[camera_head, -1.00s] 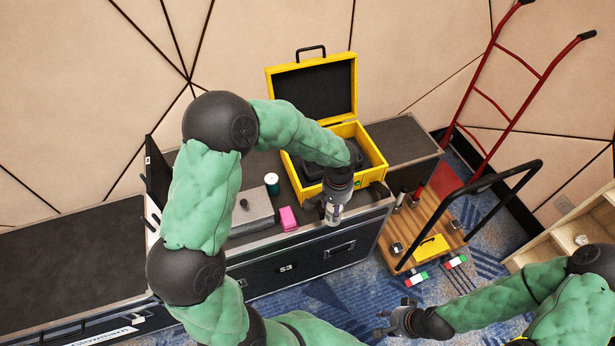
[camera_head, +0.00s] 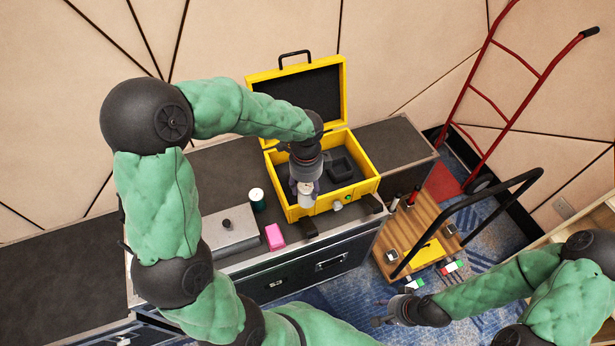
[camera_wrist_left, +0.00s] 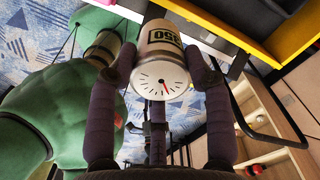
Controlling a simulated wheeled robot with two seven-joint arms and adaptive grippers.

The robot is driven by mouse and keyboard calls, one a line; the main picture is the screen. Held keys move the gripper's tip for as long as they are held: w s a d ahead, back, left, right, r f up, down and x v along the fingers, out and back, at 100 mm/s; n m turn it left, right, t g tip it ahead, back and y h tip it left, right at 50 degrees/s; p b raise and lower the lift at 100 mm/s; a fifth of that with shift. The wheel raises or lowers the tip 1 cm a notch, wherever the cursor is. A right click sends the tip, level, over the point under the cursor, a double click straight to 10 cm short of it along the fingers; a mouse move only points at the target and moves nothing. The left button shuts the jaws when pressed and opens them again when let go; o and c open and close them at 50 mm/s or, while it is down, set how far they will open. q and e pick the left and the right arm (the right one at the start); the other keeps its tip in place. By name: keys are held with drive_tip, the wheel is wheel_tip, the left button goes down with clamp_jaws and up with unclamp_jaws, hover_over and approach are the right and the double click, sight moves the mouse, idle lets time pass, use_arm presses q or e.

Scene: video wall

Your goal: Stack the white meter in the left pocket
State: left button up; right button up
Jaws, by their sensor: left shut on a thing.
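The white meter (camera_head: 306,197) is a short cylinder, held by my left gripper (camera_head: 305,188) at the front of the open yellow case (camera_head: 362,190). In the left wrist view, the meter's round dial with a red needle (camera_wrist_left: 159,82) and a dark-lettered label show between the fingers (camera_wrist_left: 160,75). The case has dark foam inside, with a square pocket (camera_head: 341,167) visible on the right. My left wrist and gripper cover the left part of the foam, so the left pocket is hidden. My right gripper (camera_head: 382,311) is open and empty, low over the carpet.
The case stands on a black flight case (camera_head: 320,262). A green cylinder with a white top (camera_head: 257,199), a pink block (camera_head: 274,236) and a grey box (camera_head: 228,232) stand left of it. A wooden-decked cart (camera_head: 405,230) and a red hand truck (camera_head: 487,95) are at right.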

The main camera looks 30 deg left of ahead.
use_arm(q)
drive_tip(key=shift+w+a+r+m, duration=0.2)
drive_tip(key=shift+w+a+m, duration=0.1)
drive_tip(key=shift+m, duration=0.3)
drive_tip(key=shift+w+a+f, duration=0.15)
drive_tip(key=shift+w, duration=0.1)
drive_tip(key=shift+w+a+f+b, duration=0.8)
drive_tip(key=shift+w+a+f, duration=0.45)
drive_tip(key=shift+w+f, duration=0.75)
drive_tip(key=shift+w+a+f+b, duration=0.85)
drive_tip(key=shift+w+a+f, duration=0.4)
drive_tip(key=shift+w+f, duration=0.7)
drive_tip(key=shift+w+a+f+b, duration=0.8)
drive_tip(key=shift+w+a+f, duration=0.65)
drive_tip(key=shift+f, duration=0.9)
use_arm(e)
drive_tip(key=shift+w+f, duration=0.25)
drive_tip(key=shift+f, duration=0.95)
drive_tip(key=shift+w+f, duration=0.25)
drive_tip(key=shift+f, duration=0.95)
use_arm(q)
drive_tip(key=shift+w+d, duration=0.1)
drive_tip(key=shift+d, duration=0.1)
drive_tip(key=shift+f, duration=0.3)
drive_tip(key=o, duration=1.4)
use_arm(e)
drive_tip(key=shift+f, duration=0.1)
